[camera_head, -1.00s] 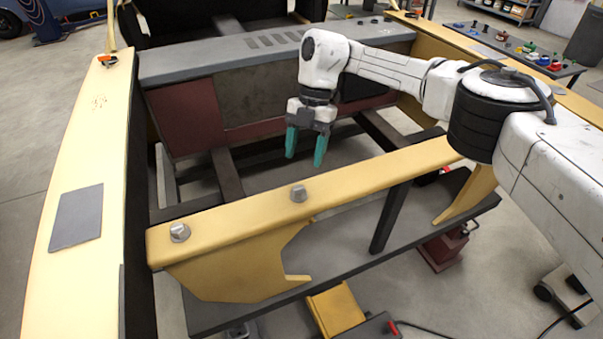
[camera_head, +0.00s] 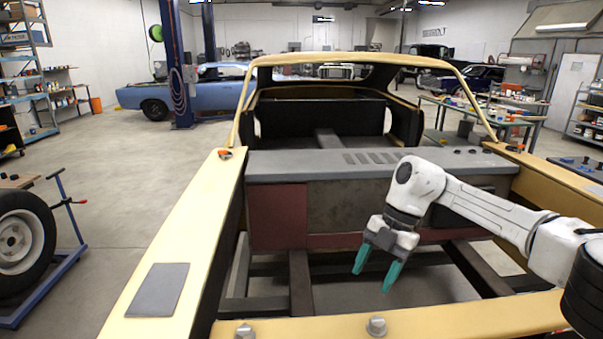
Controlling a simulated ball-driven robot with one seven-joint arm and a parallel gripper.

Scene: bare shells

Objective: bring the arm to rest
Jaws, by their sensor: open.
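My gripper (camera_head: 376,270) hangs from my white arm (camera_head: 490,208) over the open front bay of a stripped yellow car shell. Its two teal fingers are apart and point down, with nothing between them. It is behind the yellow front crossbar (camera_head: 470,318) in the picture and in front of the dark red and grey firewall panel (camera_head: 335,214). I see no contact with either.
Two grey bolt heads, one a round knob (camera_head: 376,326), stand on the crossbar. A grey pad (camera_head: 158,290) lies on the left yellow fender (camera_head: 190,240). A wheel on a blue stand (camera_head: 28,245) is at far left. Open floor lies left of the shell.

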